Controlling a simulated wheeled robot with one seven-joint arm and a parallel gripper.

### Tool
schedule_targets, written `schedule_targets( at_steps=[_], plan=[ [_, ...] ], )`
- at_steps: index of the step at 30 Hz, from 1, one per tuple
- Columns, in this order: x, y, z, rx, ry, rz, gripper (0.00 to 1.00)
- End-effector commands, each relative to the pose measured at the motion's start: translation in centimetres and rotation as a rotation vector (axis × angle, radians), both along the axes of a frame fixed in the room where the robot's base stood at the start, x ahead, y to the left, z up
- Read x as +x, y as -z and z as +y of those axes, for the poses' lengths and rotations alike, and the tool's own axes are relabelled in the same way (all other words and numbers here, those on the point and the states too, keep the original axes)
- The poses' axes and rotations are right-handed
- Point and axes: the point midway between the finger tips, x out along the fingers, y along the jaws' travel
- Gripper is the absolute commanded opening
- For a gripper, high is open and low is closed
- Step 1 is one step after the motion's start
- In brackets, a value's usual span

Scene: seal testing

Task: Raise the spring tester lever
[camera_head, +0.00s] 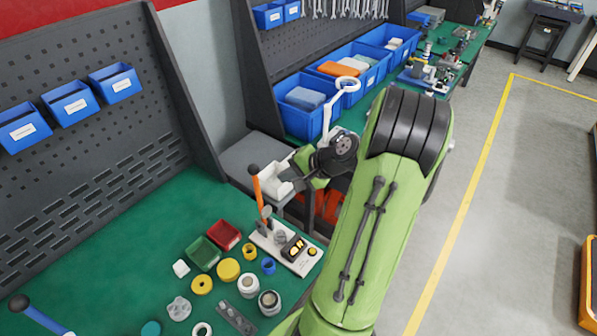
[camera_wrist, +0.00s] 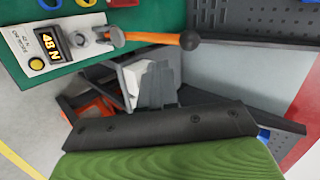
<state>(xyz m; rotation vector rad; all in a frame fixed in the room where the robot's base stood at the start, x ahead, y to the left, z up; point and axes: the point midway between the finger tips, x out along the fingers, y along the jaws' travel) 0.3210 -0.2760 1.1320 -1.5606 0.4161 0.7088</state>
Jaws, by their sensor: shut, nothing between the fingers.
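The spring tester (camera_head: 292,250) stands on the green bench top. It is a pale base with a display and a yellow button. Its orange lever (camera_head: 258,191) stands up nearly vertical, with a black knob at the top. In the wrist view the lever (camera_wrist: 153,38) lies sideways across the top of the picture, and the tester's display (camera_wrist: 49,46) reads 48 N. My gripper (camera_wrist: 158,78) is shut and empty. Its fingers are beside the lever, apart from it, with a visible gap below the knob in that view.
Small red (camera_head: 223,235) and green (camera_head: 203,253) trays, rings and cylinders lie left of the tester. A blue-handled lever (camera_head: 38,317) is at the lower left. A pegboard with blue bins (camera_head: 68,104) stands behind. Larger blue bins (camera_head: 306,110) stand on a further bench.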

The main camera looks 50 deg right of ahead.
Motion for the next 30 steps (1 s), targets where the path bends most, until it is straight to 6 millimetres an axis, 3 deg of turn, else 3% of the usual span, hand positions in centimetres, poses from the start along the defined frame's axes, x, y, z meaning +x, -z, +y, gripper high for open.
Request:
schedule_targets(
  at_steps=[4, 9, 23, 30],
  plan=[
    [2.5, 2.1, 0.6, 0.001, -0.004, 0.0, 0.0],
    [5.2, 1.5, 1.0, -0.002, -0.003, 0.0, 0.0],
    [6.2, 1.5, 1.2, -0.002, -0.002, 0.007, 0.0],
    [9.2, 1.1, 1.3, -0.005, -0.004, 0.08, 0.0]
  ],
)
